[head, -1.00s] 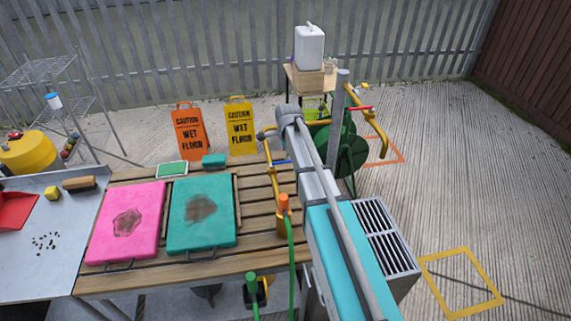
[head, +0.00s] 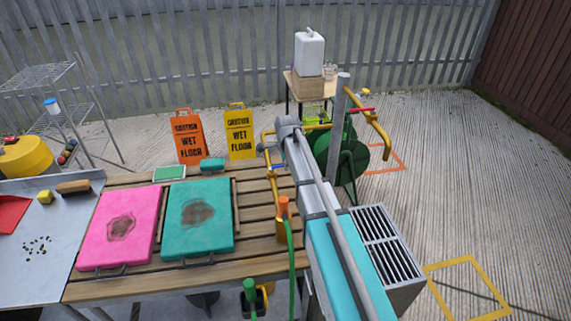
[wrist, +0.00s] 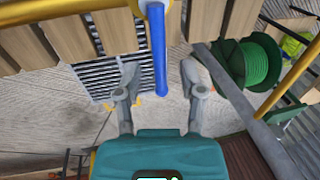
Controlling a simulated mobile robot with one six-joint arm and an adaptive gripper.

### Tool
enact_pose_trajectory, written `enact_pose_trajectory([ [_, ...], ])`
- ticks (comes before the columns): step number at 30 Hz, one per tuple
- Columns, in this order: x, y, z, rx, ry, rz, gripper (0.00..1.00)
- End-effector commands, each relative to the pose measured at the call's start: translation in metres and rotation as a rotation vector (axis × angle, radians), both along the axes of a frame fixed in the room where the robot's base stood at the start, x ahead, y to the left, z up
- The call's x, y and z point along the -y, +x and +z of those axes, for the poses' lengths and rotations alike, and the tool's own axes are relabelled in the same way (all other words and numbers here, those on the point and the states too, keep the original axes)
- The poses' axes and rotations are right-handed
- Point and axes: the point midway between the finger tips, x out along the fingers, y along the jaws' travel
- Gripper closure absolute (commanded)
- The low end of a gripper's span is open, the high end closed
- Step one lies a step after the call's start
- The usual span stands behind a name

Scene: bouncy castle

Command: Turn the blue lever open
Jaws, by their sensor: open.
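The blue lever (wrist: 159,52) is a straight bar hanging from a yellow pipe fitting (wrist: 153,5) at the top of the wrist view. My gripper (wrist: 160,73) is open, with one grey finger on each side of the lever's lower part. The lever appears between the fingers, and neither finger visibly touches it. In the head view a small part of the blue lever (head: 279,165) shows beside the yellow pipe (head: 270,150), left of my arm. My arm hides the gripper there.
A slatted wooden table (head: 180,286) holds pink (head: 118,250) and teal (head: 200,240) pads. A red lever (head: 361,109) sits on another yellow pipe (head: 378,138) near a green hose reel (head: 345,160). A metal grille box (head: 388,245) stands right of my arm. Concrete floor at right is mostly clear.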

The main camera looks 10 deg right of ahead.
Motion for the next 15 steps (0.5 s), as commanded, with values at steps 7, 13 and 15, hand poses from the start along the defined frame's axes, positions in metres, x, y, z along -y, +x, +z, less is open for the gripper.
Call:
enact_pose_trajectory([
  [7, 0.0001, 0.0000, 0.0002, 0.000, 0.000, 0.000, 0.71],
  [13, 0.0002, -0.0001, 0.0002, 0.000, 0.000, 0.000, 1.00],
  [15, 0.0008, 0.0000, 0.0001, 0.000, 0.000, -0.001, 1.00],
])
